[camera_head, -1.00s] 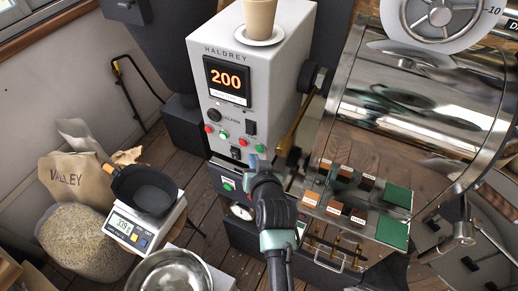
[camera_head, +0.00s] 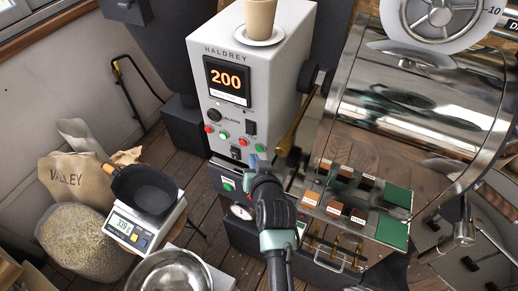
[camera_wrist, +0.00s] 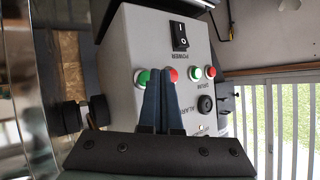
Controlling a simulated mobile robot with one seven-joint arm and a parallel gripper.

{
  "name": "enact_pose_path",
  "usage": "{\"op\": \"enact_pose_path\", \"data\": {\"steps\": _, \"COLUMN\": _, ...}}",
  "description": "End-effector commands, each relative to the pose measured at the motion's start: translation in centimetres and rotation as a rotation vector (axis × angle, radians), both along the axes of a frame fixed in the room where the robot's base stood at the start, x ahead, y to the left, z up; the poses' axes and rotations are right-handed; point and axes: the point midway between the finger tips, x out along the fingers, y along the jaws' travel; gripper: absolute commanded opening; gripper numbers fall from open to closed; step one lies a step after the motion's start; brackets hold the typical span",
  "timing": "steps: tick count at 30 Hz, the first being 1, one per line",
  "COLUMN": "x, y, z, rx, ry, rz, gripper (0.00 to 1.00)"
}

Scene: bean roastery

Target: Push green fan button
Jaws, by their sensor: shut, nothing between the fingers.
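The green fan button (camera_wrist: 142,77) shows in the wrist view at the left of a row of green and red buttons on the pale grey control box (camera_wrist: 135,45). It also shows small at the right of the row in the head view (camera_head: 243,142). A red button (camera_wrist: 170,74) is beside it. My gripper (camera_wrist: 163,72) is shut and empty, with its dark blue fingertips in front of the panel, between the green button and that red one in the picture. I cannot tell whether the tips touch anything. The fan label is hidden. In the head view, my gripper (camera_head: 254,160) is just below the button row.
A black power switch (camera_wrist: 180,36) and a second green-red pair marked DRUM (camera_wrist: 203,72) share the panel. A cup (camera_head: 260,18) stands on a saucer atop the box. A sample tray (camera_head: 340,212) and shiny drum (camera_head: 425,95) are at the right. A scale (camera_head: 150,225) is at the left.

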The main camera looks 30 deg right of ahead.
Motion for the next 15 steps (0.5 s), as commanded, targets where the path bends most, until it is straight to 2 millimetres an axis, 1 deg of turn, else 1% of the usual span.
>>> {"op": "enact_pose_path", "data": {"steps": 9, "x": 0.03, "y": -0.04, "z": -0.01, "rx": 0.0, "ry": 0.0, "rz": 0.0, "gripper": 0.0}}
{"op": "enact_pose_path", "data": {"steps": 15, "x": 0.43, "y": -0.53, "z": -0.07, "rx": 0.001, "ry": -0.001, "rz": -0.001, "gripper": 0.0}}
